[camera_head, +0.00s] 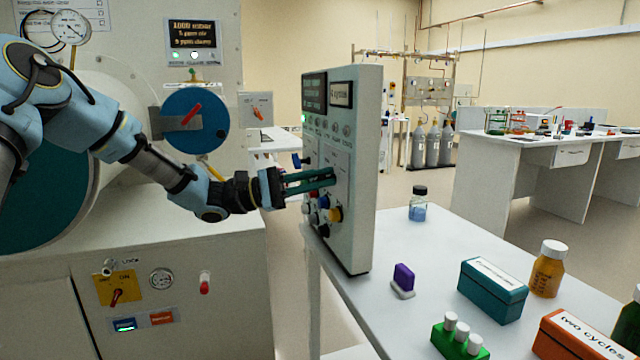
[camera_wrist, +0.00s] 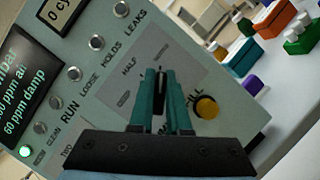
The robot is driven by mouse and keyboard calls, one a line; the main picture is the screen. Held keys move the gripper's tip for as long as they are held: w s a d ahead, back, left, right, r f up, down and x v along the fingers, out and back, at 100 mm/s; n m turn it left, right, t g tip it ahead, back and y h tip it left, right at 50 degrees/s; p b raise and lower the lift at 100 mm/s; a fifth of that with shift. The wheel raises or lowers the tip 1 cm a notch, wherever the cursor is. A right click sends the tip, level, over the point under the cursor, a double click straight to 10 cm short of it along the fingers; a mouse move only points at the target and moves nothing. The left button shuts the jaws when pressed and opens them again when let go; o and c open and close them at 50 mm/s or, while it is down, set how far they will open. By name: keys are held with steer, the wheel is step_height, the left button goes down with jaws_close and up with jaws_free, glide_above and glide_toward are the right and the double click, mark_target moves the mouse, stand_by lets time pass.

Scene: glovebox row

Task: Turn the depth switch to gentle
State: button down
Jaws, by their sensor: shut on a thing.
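The control panel (camera_head: 357,150) stands upright at the near end of the white bench, its switch face turned toward my arm. My gripper (camera_head: 331,177) is at the middle of that face. In the wrist view my gripper (camera_wrist: 162,75) has its two teal fingers on either side of a narrow black switch knob (camera_wrist: 160,90) and is shut on it. The knob's pointer and the lettering close to it are partly hidden by the fingers. "HALF" is readable to the upper left of the knob. I cannot read "gentle" or "depth".
A yellow button (camera_wrist: 207,107) is close to the right finger. A green lamp (camera_wrist: 25,150) glows below the panel's screen (camera_wrist: 28,85). On the bench are a purple block (camera_head: 403,277), a teal box (camera_head: 492,290) and bottles.

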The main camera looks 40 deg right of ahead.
stand_by(0.4)
steer(key=c, duration=0.9)
jaws_free()
steer(key=shift+a, duration=0.1)
steer(key=b+v, duration=0.2)
steer(key=v, duration=0.8)
steer(key=shift+w+a, duration=0.25)
steer(key=shift+w, duration=0.05)
steer(key=s+a+f+t+y+p, duration=0.2)
steer(key=s+a+f+t+y, duration=0.2)
steer(key=a+f+t+y, duration=0.55)
steer(key=a+t+y+p, duration=0.1)
steer(key=a+y, duration=0.1)
steer(key=a, duration=0.8)
steer(key=w+a+t+y+p, duration=0.1)
steer(key=a+t+y, duration=0.1)
steer(key=a, duration=0.9)
steer(key=a+f+t+y+p, duration=0.1)
steer(key=a+t+y, duration=0.1)
steer(key=a, duration=0.8)
steer(key=shift+w+a+f, duration=0.1)
steer(key=shift+w+a, duration=0.15)
steer(key=shift+w, duration=0.15)
